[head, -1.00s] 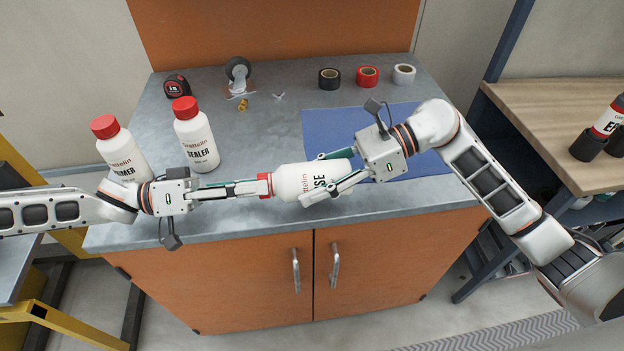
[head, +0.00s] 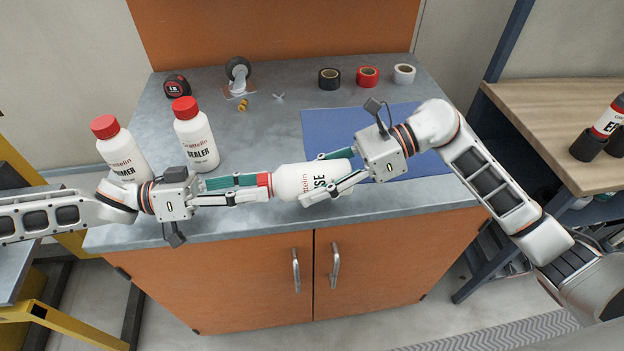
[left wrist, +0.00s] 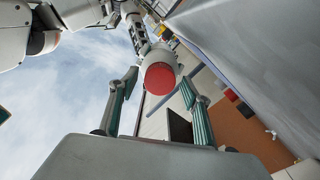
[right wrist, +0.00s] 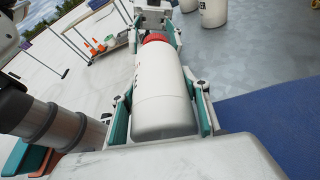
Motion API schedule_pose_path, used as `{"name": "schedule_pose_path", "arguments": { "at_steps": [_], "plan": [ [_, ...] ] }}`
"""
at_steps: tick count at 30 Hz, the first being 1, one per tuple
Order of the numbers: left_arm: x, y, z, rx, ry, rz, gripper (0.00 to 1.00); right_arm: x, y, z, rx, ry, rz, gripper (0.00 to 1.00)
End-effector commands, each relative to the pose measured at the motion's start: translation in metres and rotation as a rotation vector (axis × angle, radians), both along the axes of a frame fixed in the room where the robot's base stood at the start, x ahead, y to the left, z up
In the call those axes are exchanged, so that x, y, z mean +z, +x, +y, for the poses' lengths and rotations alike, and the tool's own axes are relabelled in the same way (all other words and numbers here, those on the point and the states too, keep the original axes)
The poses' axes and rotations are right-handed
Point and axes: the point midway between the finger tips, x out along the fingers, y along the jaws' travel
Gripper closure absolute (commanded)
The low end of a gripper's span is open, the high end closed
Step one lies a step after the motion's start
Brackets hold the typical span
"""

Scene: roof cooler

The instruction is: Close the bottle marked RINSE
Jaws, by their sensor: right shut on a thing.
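The white bottle marked RINSE (head: 300,182) is held on its side above the counter's front part, its red cap (head: 264,184) facing left. My right gripper (head: 331,176) is shut on the bottle's body from its base end. The right wrist view shows the bottle (right wrist: 163,100) lengthwise between the fingers. My left gripper (head: 260,187) is open, with its fingertips on either side of the cap. In the left wrist view the cap (left wrist: 160,78) faces the camera, and gaps show beside the fingers. The cap sits at the bottle's mouth; its thread is hidden.
White red-capped bottles marked PRIMER (head: 124,155) and SEALER (head: 197,144) stand at the counter's left, close to my left arm. A tape measure (head: 176,86), tape rolls (head: 367,77) and small items lie at the back. A blue mat (head: 430,165) lies under my right gripper.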

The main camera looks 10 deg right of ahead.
Motion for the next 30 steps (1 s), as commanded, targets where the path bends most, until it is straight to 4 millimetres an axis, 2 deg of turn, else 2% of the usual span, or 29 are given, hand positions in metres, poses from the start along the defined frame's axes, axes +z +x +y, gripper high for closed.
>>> {"name": "schedule_pose_path", "arguments": {
  "at_steps": [8,18,30],
  "plan": [
    [0.000,0.000,0.004,0.002,0.001,0.001,0.52,0.000,0.000,0.000,0.000,0.000,0.000,1.00],
    [0.000,0.001,0.042,0.002,0.001,0.001,0.52,0.000,0.000,0.000,0.000,0.000,0.000,1.00],
    [0.000,0.000,0.047,0.001,0.000,0.010,0.54,0.000,0.000,0.000,0.000,0.000,0.000,1.00]
  ]
}}
